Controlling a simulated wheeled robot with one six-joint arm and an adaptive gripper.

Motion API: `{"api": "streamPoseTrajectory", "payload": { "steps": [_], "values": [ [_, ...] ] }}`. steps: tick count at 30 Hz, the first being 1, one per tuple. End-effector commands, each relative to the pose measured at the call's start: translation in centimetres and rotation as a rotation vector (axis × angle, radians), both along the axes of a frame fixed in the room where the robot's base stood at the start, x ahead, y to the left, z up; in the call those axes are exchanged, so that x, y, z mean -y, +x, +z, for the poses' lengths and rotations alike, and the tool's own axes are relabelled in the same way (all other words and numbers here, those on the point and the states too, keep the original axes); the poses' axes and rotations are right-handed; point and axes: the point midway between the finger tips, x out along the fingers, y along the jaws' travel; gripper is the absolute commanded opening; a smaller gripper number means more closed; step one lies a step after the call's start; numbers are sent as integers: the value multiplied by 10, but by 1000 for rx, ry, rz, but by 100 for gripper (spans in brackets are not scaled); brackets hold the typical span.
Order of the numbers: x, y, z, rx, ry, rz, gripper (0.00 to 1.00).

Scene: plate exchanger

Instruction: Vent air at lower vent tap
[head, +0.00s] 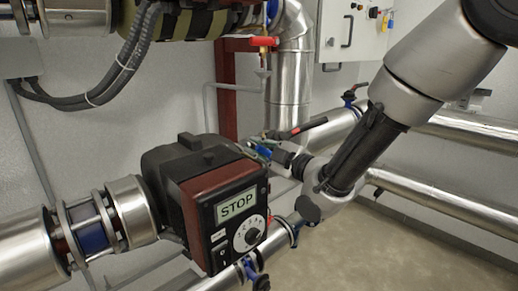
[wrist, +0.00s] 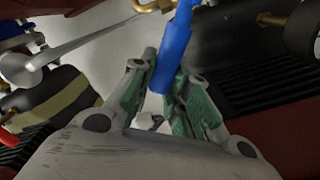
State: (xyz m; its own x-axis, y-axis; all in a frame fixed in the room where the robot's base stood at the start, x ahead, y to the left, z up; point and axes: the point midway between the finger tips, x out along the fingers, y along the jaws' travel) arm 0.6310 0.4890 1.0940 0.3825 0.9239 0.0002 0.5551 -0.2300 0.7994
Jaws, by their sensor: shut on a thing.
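The lower vent tap shows as a blue lever handle (wrist: 176,45) in the wrist view, with a brass fitting (wrist: 154,6) beside its upper end. My gripper (wrist: 163,82) has its green-padded fingers shut on the lower end of the blue handle. In the head view my gripper (head: 262,148) reaches in from the right, just behind the black and dark red STOP unit. A small part of the blue handle (head: 264,152) shows there. The tap body is hidden in the head view behind the STOP unit and my gripper.
A red-handled tap (head: 265,41) is above on a thin pipe. Silver pipes (head: 445,198) run along the right wall. A grey control cabinet (head: 350,30) hangs at the back. The floor at lower right is clear.

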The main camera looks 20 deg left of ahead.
Motion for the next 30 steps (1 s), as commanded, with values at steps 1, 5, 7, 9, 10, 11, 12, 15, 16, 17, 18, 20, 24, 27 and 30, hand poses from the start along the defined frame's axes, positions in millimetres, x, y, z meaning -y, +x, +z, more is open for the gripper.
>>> {"api": "streamPoseTrajectory", "payload": {
  "steps": [1,5,7,9,10,11,12,15,16,17,18,20,24,27,30],
  "values": [
    [0,0,-1,-2,-2,0,0],
    [0,0,-1,-2,-2,0,32],
    [0,0,-1,-2,-2,0,40],
    [0,0,-1,-1,-1,0,40],
    [0,0,-1,-1,-1,0,40],
    [0,0,0,-1,-1,0,40],
    [0,0,0,-1,-1,0,40],
    [0,0,0,-1,-1,0,40],
    [1,0,0,-1,-1,0,40],
    [3,-1,0,-1,-1,0,40],
    [6,-2,-1,-2,-2,0,40],
    [12,-5,0,-1,-1,0,40],
    [39,-16,0,-1,-1,0,40],
    [61,-25,0,-3,-1,-1,40],
    [80,-33,0,-3,-1,-1,40]
  ]
}}
